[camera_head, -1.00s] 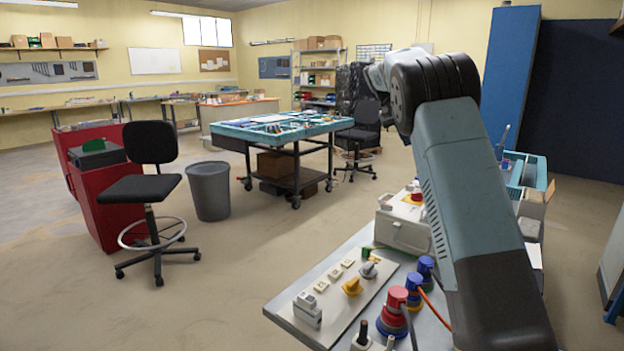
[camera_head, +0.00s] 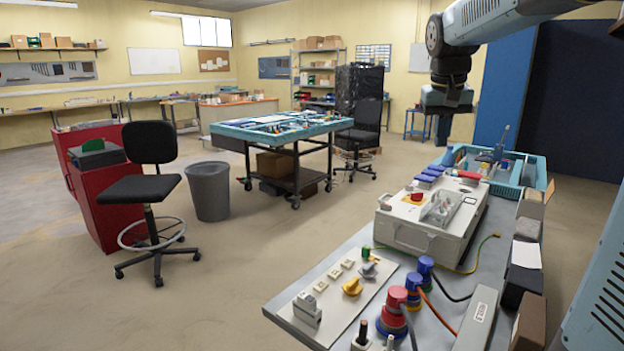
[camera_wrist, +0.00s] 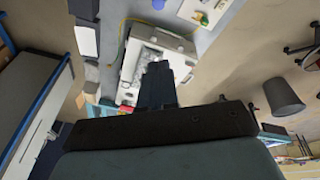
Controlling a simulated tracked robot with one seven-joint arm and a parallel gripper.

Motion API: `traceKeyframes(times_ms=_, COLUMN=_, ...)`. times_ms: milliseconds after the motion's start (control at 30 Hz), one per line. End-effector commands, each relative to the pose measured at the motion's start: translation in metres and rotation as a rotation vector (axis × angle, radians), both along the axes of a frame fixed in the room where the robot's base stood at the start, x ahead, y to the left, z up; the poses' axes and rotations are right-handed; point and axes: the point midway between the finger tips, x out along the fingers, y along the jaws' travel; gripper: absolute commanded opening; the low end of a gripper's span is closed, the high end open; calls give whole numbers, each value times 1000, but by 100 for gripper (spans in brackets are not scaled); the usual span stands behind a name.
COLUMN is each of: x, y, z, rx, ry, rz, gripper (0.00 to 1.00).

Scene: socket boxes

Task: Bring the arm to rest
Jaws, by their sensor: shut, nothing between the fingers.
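My gripper (camera_head: 443,128) hangs from my arm at the upper right of the head view, above the far end of the workbench. In the wrist view my gripper (camera_wrist: 157,72) points down over the white socket box, its dark fingers together and empty. The white socket box (camera_head: 410,238) stands on the workbench, with a red-and-yellow switch and a clear tray on top. It also shows in the wrist view (camera_wrist: 183,62). My gripper is in the air, apart from everything on the bench.
The workbench (camera_head: 375,325) carries red and blue sockets (camera_head: 398,300), a switch panel (camera_head: 335,290) and a light-blue crate (camera_head: 520,175). Beyond are a blue table (camera_head: 240,131), a black chair (camera_head: 150,188) and a grey bin (camera_head: 209,190). Open floor lies left of the bench.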

Motion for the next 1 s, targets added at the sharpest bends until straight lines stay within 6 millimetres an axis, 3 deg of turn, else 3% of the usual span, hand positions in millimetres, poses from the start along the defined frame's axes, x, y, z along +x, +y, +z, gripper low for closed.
traceKeyframes(times_ms=33, x=-18, y=3, z=-1, rx=9, ry=-17, rz=9, gripper=0)
traceKeyframes(times_ms=267, x=-87, y=18, z=-16, rx=44, ry=-79, rz=55, gripper=0)
traceKeyframes(times_ms=600, x=-184, y=40, z=-60, rx=72, ry=-174, rz=112, gripper=0)
traceKeyframes(times_ms=800, x=-228, y=51, z=-92, rx=75, ry=-221, rz=136, gripper=0)
traceKeyframes(times_ms=1000, x=-248, y=49, z=-109, rx=73, ry=-243, rz=145, gripper=0)
